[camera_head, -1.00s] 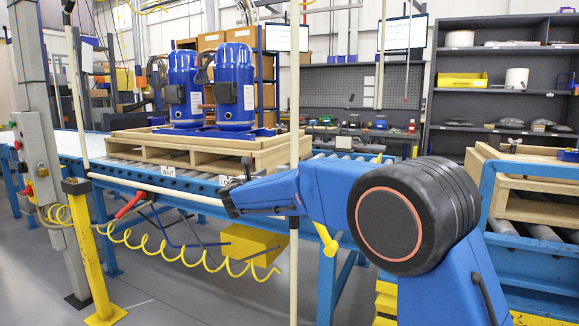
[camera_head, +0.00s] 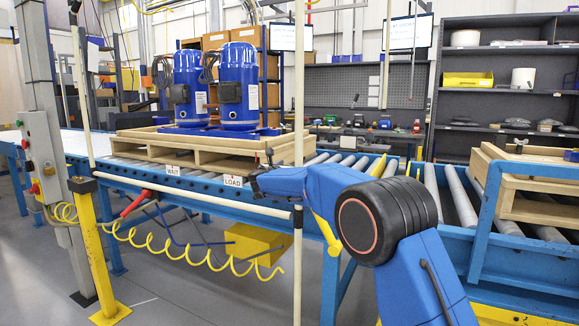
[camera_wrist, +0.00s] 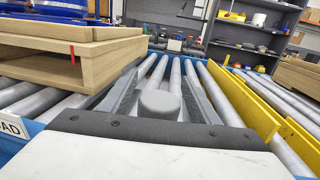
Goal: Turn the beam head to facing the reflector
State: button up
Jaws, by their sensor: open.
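I cannot make out a beam head or a reflector for certain in either view. A yellow post (camera_head: 96,250) with a dark block on top stands at the left, before the conveyor; whether this block is the beam head I cannot tell. My gripper (camera_head: 257,176) is at the conveyor's near edge, just right of the LOAD sign (camera_head: 233,181). In the wrist view my gripper (camera_wrist: 160,76) has its two grey fingers spread apart, with nothing held between them, above the rollers.
A wooden pallet (camera_head: 190,149) bearing two blue compressors (camera_head: 238,90) sits on the conveyor, left of my gripper. Cream poles (camera_head: 298,80) stand before the conveyor. Yellow rails (camera_wrist: 240,100) run along the rollers at right. Another wooden pallet (camera_head: 545,213) is at the far right. Rollers ahead are bare.

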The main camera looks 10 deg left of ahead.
jog(key=c, duration=1)
jog(key=shift+c, duration=0.2)
jog(key=shift+w, duration=0.1)
jog(key=shift+a+n+y, duration=0.25)
jog(key=shift+n+y, duration=0.45)
jog(key=shift+y, duration=0.4)
jog(key=shift+a+n+y, duration=0.25)
jog(key=shift+n+y, duration=0.45)
jog(key=shift+y, duration=0.4)
jog(key=o, duration=1)
